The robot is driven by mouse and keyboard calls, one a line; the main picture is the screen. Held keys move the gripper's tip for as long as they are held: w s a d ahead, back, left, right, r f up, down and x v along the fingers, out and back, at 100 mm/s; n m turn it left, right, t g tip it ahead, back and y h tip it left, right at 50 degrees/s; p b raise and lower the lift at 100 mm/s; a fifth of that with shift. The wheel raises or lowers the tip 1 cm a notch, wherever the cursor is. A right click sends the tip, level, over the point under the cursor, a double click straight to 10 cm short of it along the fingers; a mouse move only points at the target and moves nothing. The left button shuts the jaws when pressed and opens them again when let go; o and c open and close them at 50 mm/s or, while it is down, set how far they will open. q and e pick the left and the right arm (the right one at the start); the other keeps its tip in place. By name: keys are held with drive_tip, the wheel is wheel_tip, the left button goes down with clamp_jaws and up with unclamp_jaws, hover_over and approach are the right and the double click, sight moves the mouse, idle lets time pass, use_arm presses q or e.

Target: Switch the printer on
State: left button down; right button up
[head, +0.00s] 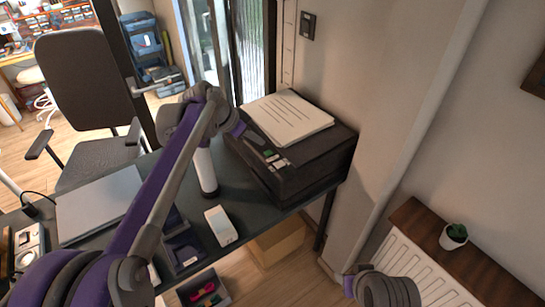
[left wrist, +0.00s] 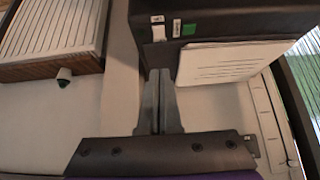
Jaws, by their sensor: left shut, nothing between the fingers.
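The dark printer (head: 322,162) stands on the far right end of the desk, with printed paper sheets (head: 288,118) on its top. Its small panel has a green button (head: 271,158) and pale buttons beside it. My left gripper (head: 254,138) is over the printer's near left part, close to the panel. In the left wrist view its fingers (left wrist: 160,76) are together and empty, pointing toward the panel side. Whether they touch the printer cannot be told.
A white cylinder (head: 205,172) and a white box-like item (head: 221,226) stand on the desk left of the printer. A laptop-like grey slab (head: 98,203) lies further left. A chair (head: 85,90) stands behind.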

use_arm(q)
hover_over(276, 165)
drive_tip(key=f, duration=0.8)
drive_tip(key=shift+a+f, duration=0.1)
drive_tip(key=shift+a, duration=0.1)
drive_tip(key=shift+s+a+f, duration=0.1)
drive_tip(key=shift+a+f, duration=0.05)
drive_tip(key=shift+f, duration=0.45)
drive_tip(key=shift+s+a+f, duration=0.1)
drive_tip(key=shift+f, duration=1.15)
drive_tip(key=shift+s+a+f, duration=0.15)
drive_tip(key=shift+a+f, duration=0.05)
drive_tip(key=shift+f, duration=0.35)
drive_tip(key=shift+s+r, duration=0.1)
drive_tip(key=shift+r, duration=0.1)
drive_tip(key=shift+r, duration=0.8)
